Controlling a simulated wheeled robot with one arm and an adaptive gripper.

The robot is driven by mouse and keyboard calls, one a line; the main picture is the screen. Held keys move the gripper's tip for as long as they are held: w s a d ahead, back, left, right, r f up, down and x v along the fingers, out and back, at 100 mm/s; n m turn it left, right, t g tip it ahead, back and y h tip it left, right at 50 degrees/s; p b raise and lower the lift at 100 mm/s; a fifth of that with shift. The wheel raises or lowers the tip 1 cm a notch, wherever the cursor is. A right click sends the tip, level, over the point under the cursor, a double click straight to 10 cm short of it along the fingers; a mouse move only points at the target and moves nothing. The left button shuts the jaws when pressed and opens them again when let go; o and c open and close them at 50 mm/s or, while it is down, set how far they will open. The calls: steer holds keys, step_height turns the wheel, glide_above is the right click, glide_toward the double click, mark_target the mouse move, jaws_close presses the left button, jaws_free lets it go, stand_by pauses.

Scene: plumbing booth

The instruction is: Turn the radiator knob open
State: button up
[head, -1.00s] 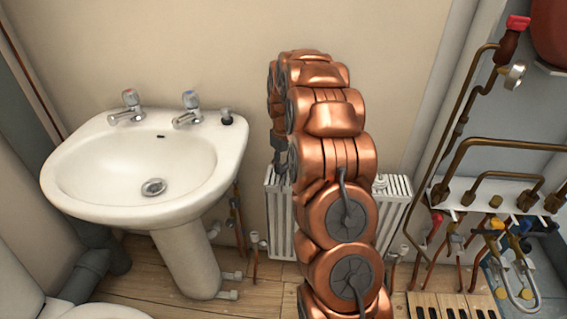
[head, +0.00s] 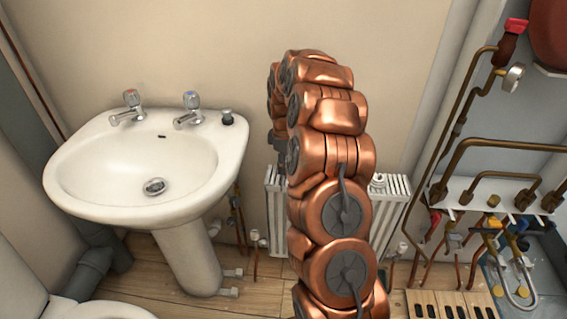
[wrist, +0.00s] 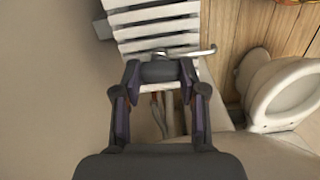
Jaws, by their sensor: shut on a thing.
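The white slatted radiator (head: 277,215) stands against the wall behind my arm in the head view. It also shows at the top of the wrist view (wrist: 150,28). In the wrist view, my gripper (wrist: 160,74) has its two fingers on either side of a dark grey, rounded radiator knob (wrist: 160,71) at the radiator's edge. The fingers are shut on the knob. How far the knob is turned cannot be told. In the head view my arm hides the knob and most of the gripper.
A white pedestal sink (head: 140,160) with two taps stands left of my arm. Copper pipes and valves (head: 490,190) fill the right side. A toilet (wrist: 285,92) shows at the right of the wrist view. A wooden floor lies below.

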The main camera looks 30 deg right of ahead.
stand_by(0.4)
steer(key=o, duration=1.1)
steer(key=shift+o, duration=0.2)
step_height(320, 180, up, 12)
